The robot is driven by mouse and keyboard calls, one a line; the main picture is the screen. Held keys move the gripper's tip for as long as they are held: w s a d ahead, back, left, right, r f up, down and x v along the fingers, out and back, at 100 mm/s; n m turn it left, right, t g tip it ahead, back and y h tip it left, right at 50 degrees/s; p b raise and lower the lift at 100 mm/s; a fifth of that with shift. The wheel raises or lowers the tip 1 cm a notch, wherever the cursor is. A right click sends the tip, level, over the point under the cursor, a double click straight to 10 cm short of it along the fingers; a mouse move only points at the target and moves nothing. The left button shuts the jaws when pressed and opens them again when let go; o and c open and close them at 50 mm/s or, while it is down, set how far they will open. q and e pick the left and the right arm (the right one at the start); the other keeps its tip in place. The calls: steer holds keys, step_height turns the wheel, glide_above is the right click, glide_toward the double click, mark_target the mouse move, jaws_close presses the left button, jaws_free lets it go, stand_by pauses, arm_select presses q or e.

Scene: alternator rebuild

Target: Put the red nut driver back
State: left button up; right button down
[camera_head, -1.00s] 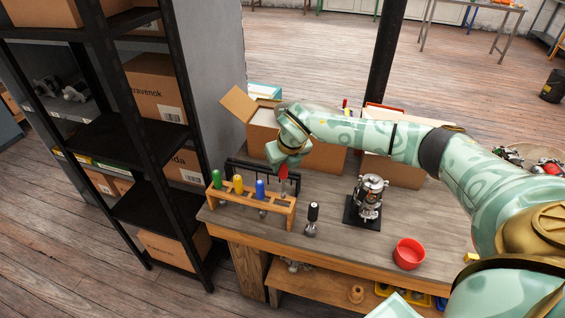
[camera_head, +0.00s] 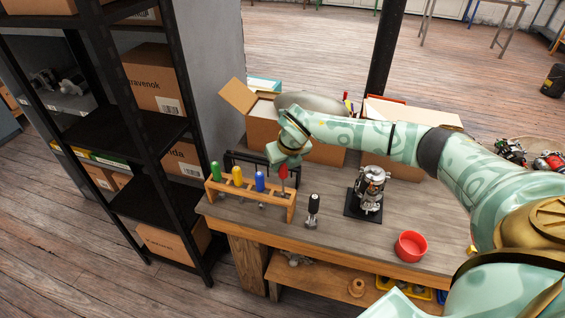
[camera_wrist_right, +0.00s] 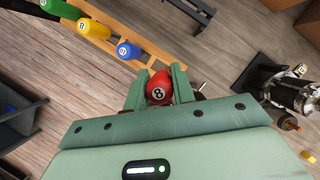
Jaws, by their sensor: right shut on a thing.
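The red nut driver (camera_head: 283,174) is upright at the right end of the wooden rack (camera_head: 245,202). My right gripper (camera_head: 285,164) is shut on its handle from above. In the right wrist view, the red handle end (camera_wrist_right: 159,87), marked 8, sits between the two fingers. The rack also holds the green driver (camera_head: 215,169), the yellow driver (camera_head: 238,175) and the blue driver (camera_head: 260,181), all upright. The red driver's lower shaft is hard to make out, so I cannot tell how deep it sits in its slot. My left gripper is not in view.
A black-handled tool (camera_head: 313,208) stands right of the rack. An alternator part on a black stand (camera_head: 369,190) and a red bowl (camera_head: 410,246) are farther right. A black rack (camera_head: 240,160) and cardboard boxes (camera_head: 325,154) are behind. The bench front between is clear.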

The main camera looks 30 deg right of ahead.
mark_target(282, 172)
steer(key=shift+f+b, duration=0.95)
steer(key=shift+f, duration=0.8)
steer(key=shift+f+b, duration=0.95)
steer(key=shift+f, duration=0.9)
steer(key=shift+f, duration=0.45)
steer(key=c, duration=1.1)
jaws_free()
